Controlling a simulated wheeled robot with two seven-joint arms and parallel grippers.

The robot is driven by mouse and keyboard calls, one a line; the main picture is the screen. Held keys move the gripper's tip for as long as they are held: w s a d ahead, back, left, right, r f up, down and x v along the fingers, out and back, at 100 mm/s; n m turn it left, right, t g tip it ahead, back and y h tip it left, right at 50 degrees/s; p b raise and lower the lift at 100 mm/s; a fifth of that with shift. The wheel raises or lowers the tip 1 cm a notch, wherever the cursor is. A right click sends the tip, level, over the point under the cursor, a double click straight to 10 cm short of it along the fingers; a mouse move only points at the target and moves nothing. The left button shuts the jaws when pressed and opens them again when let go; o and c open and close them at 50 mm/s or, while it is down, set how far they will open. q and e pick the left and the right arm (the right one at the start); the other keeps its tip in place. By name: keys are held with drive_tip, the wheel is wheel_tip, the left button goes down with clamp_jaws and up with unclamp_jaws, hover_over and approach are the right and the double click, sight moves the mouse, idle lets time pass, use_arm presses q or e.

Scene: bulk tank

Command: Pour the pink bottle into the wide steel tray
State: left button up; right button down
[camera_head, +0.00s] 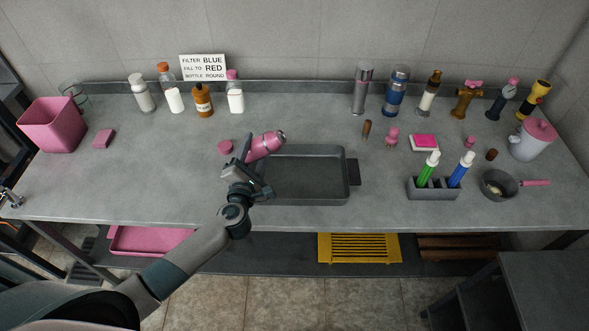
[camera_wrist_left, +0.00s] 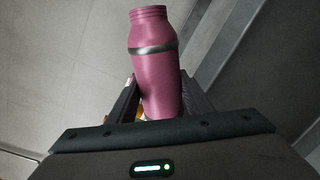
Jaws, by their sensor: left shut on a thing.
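The pink bottle (camera_head: 265,145) is held by my left gripper (camera_head: 247,155) above the left side of the wide steel tray (camera_head: 350,190). It lies tilted, with its neck toward the upper right in the head view. In the left wrist view the pink bottle (camera_wrist_left: 155,75) stands between the two fingers of my left gripper (camera_wrist_left: 158,105), and its threaded mouth has no cap on it. No liquid is seen leaving it. The tray's visible floor looks empty; its left part is hidden by my arm. My right gripper is not in view.
A pink cap (camera_head: 225,147) lies left of the tray. A pink bin (camera_head: 51,125) and a pink sponge (camera_head: 103,139) are farther left. Several bottles stand along the back behind a clear stretch of counter. A grey holder (camera_head: 433,190) and a small pan (camera_head: 498,186) are at right.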

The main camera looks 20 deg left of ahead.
use_arm(q)
drive_tip(key=shift+a+r+m+p, duration=0.3)
drive_tip(key=shift+r+m+p, duration=0.35)
drive_tip(key=shift+m, duration=0.25)
drive_tip(key=shift+a+m, duration=0.1)
drive_tip(key=shift+m, duration=0.8)
idle(0.5)
drive_tip(key=shift+p, duration=0.5)
drive_tip(key=shift+d+m+y+p, duration=0.3)
drive_tip(key=shift+d+m+p, duration=0.2)
drive_tip(key=shift+m+p, duration=0.35)
drive_tip(key=shift+d+f+m+p, duration=0.1)
drive_tip(key=shift+f+m+p, duration=0.65)
drive_tip(key=shift+f, duration=0.1)
idle(0.3)
drive_tip(key=shift+w+r+p, duration=0.1)
drive_tip(key=shift+r+p, duration=0.1)
drive_tip(key=shift+p, duration=0.1)
drive_tip(key=shift+d+r+m+p, duration=0.2)
drive_tip(key=shift+r+m+p, duration=0.5)
drive_tip(key=shift+p, duration=0.7)
drive_tip(key=shift+d+f+m+p, duration=0.3)
drive_tip(key=shift+m+p, duration=0.3)
drive_tip(key=shift+m, duration=0.2)
